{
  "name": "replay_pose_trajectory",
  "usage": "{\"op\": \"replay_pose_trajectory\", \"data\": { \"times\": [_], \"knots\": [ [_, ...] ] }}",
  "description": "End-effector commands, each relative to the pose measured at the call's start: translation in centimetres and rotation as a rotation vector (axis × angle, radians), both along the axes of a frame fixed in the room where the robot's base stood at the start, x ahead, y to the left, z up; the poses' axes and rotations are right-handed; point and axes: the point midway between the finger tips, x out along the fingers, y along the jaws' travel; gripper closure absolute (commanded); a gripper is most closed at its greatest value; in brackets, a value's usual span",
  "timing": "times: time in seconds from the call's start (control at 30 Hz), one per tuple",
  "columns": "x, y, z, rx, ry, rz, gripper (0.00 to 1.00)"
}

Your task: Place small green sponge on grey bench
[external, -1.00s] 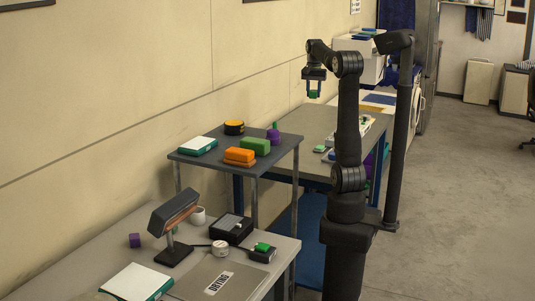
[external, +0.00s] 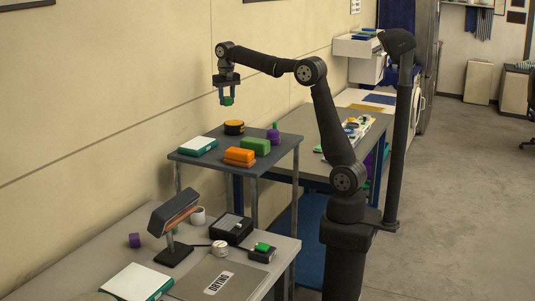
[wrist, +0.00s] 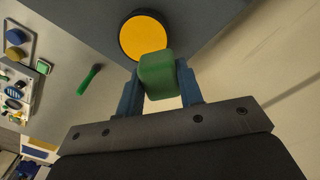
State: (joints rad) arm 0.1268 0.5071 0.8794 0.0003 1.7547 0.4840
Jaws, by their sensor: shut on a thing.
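My gripper (external: 227,98) is shut on a small green sponge (external: 228,101), held in the air above the far end of the raised dark grey shelf table. In the wrist view the sponge (wrist: 157,75) sits between the blue fingers, partly covering a yellow-topped round tin (wrist: 144,37) below it. Two lower grey surfaces show: a near bench (external: 194,254) at the bottom left, and a far bench (external: 306,133) with blue legs behind the shelf table. I cannot tell which one the task names.
The shelf table (external: 187,158) holds the black-and-orange tin (external: 234,127), a larger green block (external: 256,146), orange blocks (external: 239,155), a purple bottle (external: 273,135) and a white-and-green book (external: 198,146). The near bench carries a lamp (external: 174,224), boxes and a drying mat (external: 205,278).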

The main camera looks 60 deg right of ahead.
Motion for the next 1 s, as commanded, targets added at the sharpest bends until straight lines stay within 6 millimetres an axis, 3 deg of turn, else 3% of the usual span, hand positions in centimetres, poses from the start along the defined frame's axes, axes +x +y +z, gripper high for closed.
{"op": "replay_pose_trajectory", "data": {
  "times": [0.03,0.3,0.6,0.8,1.0],
  "knots": [
    [0.8,2.6,-0.1,0.0,0.0,0.045,0.88],
    [3.0,15.2,-0.4,0.0,0.0,0.249,0.88],
    [2.1,28.9,-0.9,0.0,0.0,0.46,0.88],
    [0.8,34.7,-1.2,0.0,0.001,0.549,0.88],
    [-0.5,38.7,-1.4,0.0,0.001,0.611,0.88]
  ]
}}
